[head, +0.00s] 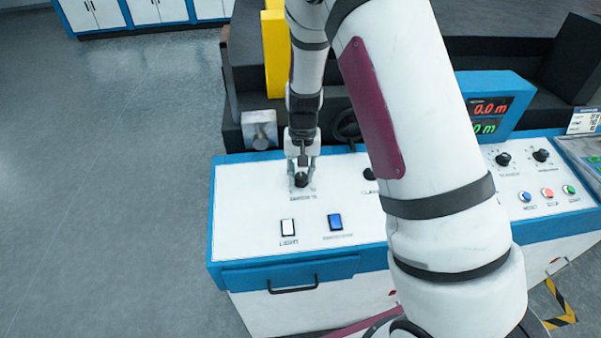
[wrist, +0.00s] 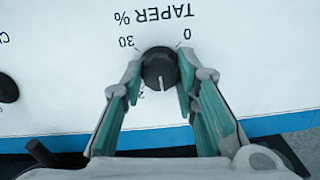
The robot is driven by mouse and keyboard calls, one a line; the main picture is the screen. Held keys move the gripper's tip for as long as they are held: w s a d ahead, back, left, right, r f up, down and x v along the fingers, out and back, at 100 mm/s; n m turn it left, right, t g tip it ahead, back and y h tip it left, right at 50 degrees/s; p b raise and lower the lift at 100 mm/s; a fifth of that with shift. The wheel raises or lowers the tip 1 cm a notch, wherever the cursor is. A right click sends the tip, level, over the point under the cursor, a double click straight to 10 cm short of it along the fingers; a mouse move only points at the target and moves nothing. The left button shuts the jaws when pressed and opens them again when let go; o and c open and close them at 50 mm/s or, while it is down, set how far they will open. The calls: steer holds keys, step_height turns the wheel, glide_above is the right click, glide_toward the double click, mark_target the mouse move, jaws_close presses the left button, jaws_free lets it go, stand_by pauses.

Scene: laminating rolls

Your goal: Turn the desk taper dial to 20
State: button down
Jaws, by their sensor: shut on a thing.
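The black taper dial (wrist: 158,66) sits on the white panel below the upside-down "TAPER %" label (wrist: 154,17) in the wrist view. "0" is at its upper right and "30" at its upper left. Its white pointer line points straight down in the picture. Part of a numeral (wrist: 141,95) shows at lower left, mostly hidden by a finger. My gripper (wrist: 161,76) is shut on the dial, one finger on each side. In the head view my gripper (head: 301,163) comes down from above onto the dial (head: 301,181) at the desk's left part.
A white light switch (head: 288,227) and a blue switch (head: 335,222) lie in front of the dial. Another black knob (wrist: 7,88) is beside it, partly hidden by my arm in the head view. More knobs (head: 503,159) and several buttons (head: 547,192) are at right.

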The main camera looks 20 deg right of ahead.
mark_target(307, 185)
steer(key=m, duration=0.4)
steer(key=shift+m, duration=0.3)
steer(key=m, duration=0.4)
steer(key=shift+s+d+t+y, duration=0.1)
steer(key=shift+t+y, duration=0.3)
steer(key=shift+m, duration=0.4)
steer(key=c, duration=1.2)
jaws_free()
steer(key=shift+c, duration=0.2)
steer(key=shift+r, duration=0.1)
step_height(307, 185, up, 12)
steer(key=s+d, duration=0.1)
steer(key=shift+s+f, duration=0.15)
steer(key=shift+f, duration=0.05)
steer(key=shift+r, duration=0.1)
